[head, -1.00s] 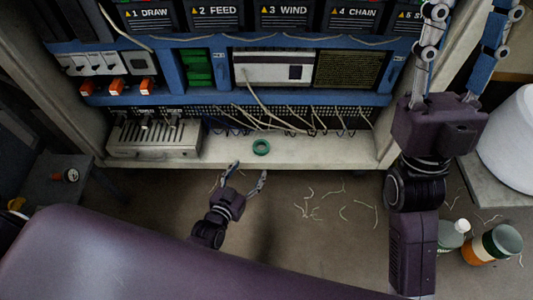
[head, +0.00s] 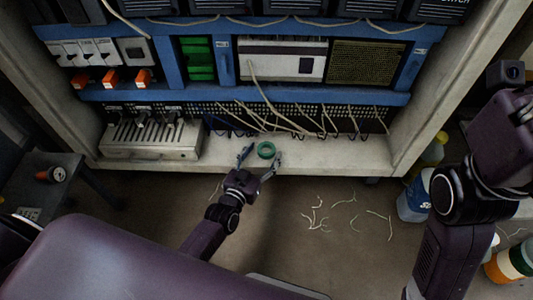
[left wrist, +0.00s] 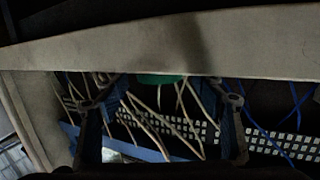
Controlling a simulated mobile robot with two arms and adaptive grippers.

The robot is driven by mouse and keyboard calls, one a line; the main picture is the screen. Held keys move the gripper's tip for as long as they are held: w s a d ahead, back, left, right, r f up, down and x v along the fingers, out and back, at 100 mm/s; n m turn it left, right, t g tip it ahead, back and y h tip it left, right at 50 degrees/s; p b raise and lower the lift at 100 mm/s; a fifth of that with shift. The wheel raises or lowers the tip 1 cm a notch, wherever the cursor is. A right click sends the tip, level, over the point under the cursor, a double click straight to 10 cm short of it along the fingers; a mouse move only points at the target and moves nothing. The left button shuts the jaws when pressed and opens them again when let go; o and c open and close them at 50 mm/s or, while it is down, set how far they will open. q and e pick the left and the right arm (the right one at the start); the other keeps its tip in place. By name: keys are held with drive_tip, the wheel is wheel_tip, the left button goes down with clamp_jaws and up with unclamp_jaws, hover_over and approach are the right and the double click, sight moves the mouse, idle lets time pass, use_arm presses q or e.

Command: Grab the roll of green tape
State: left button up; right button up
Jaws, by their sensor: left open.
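The roll of green tape (head: 266,150) lies flat on the pale shelf (head: 320,155) near its front edge. My left gripper (head: 261,156) is open, its fingertips at the shelf edge on either side of the roll; I cannot tell whether they touch it. In the left wrist view, a green strip of the tape (left wrist: 160,79) shows against the shelf edge (left wrist: 150,48), between the two spread fingers (left wrist: 166,98). Most of the roll is hidden there. My right arm is at the right of the head view, with its gripper out of frame.
Loose cords (head: 290,124) hang behind the tape. Bottles (head: 415,195) stand at the right, and pale scraps (head: 317,215) lie on the floor.

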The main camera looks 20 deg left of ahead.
use_arm(q)
drive_tip(key=shift+w+d+f+b, duration=0.15)
drive_tip(key=shift+w+b, duration=0.15)
drive_tip(key=shift+w, duration=0.35)
drive_tip(key=shift+w+f+b, duration=0.1)
drive_tip(key=shift+w+b, duration=0.15)
drive_tip(key=shift+w, duration=0.35)
drive_tip(key=c, duration=1.2)
